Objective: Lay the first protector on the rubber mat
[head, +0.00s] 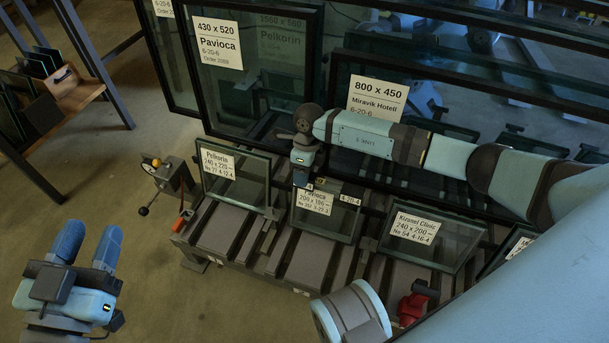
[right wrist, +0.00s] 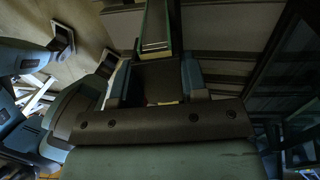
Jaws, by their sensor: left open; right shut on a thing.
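My right gripper (head: 304,182) points down at the top left corner of the small Pavioca pane (head: 325,222), which stands tilted on the rack. In the right wrist view, its fingers (right wrist: 155,85) are shut on a dark piece (right wrist: 155,74), which looks like a protector; the edge of a glass pane (right wrist: 154,25) shows just beyond it. I cannot tell whether the piece still touches the pane. My left gripper (head: 90,247) is open and empty above the floor at the lower left, well away from the rack. I cannot make out a rubber mat.
A Pelkorin pane (head: 236,178) and a Kizanel Clinic pane (head: 425,238) stand beside the Pavioca pane on the slatted rack (head: 215,232). Large framed panes (head: 255,90) stand behind. A red clamp (head: 411,305) is at the front.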

